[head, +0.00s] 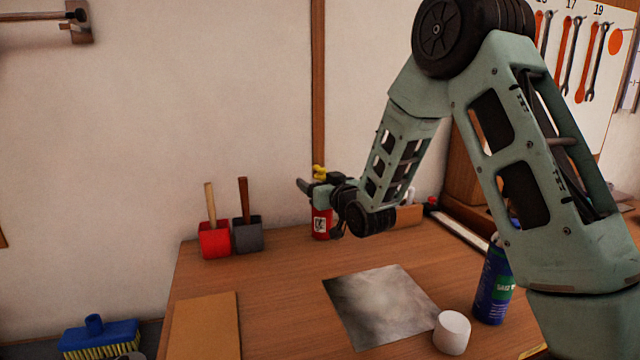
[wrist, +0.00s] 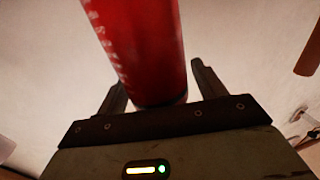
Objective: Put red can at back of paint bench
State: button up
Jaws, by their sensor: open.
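The red can (head: 321,224) stands upright at the back of the wooden bench (head: 265,285), near the wall, with a white label and a yellow top. My gripper (head: 308,187) is at the upper part of the can and hides some of it in the head view. In the wrist view, the red can (wrist: 145,50) rises between the two fingers of my gripper (wrist: 158,88). The fingers are apart, one on each side of the can. Whether either finger touches it cannot be told.
A red holder (head: 214,240) and a grey holder (head: 248,235) with handled tools stand left of the can. A metal sheet (head: 380,305), white cup (head: 452,332) and blue can (head: 494,285) are nearer the front. A brown board (head: 205,325) lies front left.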

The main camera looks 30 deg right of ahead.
jog(key=shift+r, duration=0.15)
jog(key=s+b, duration=0.8)
jog(key=s, duration=0.4)
dwell(0.5)
